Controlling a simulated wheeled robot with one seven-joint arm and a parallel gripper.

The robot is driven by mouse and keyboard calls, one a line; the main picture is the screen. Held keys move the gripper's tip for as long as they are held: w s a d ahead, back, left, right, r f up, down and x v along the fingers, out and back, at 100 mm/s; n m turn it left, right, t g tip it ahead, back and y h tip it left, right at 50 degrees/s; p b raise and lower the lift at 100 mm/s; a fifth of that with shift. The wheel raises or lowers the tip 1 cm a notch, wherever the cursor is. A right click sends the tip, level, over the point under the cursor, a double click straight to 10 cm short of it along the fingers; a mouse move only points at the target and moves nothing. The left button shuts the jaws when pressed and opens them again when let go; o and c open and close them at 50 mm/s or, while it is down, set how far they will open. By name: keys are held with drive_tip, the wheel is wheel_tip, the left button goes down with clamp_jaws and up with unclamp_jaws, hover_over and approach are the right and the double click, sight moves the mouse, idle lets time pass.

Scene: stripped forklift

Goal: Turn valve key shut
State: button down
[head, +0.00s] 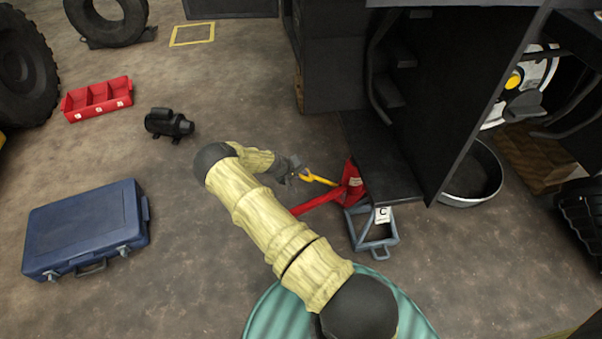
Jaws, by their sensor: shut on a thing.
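The yellow valve key (320,179) shows in the head view as a short bar reaching left from a red jack (353,181). My gripper (297,171) is at the left end of the key and shut on it. The fingers are small and dark, so their exact hold on the key is hard to make out. The key's right end meets the red jack, where the valve itself is too small to see. My arm, in a pale yellow sleeve, comes up from the bottom and hides part of the floor by the jack.
A grey-blue stand (373,245) with a "C" label is close beside the jack. The dark forklift body (450,90) rises to the right. A blue case (85,230), black motor (169,123) and red tray (98,98) lie left; floor between is clear.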

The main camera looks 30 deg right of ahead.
drive_tip(key=shift+a+m+t+h+b, duration=0.1)
drive_tip(key=shift+m+t+h+b, duration=0.25)
drive_tip(key=shift+m, duration=0.65)
drive_tip(key=c, duration=1.4)
unclamp_jaws()
drive_tip(key=p+v, duration=0.8)
drive_tip(key=v, duration=0.9)
drive_tip(key=shift+w+a, duration=0.15)
drive_tip(key=shift+a, duration=0.05)
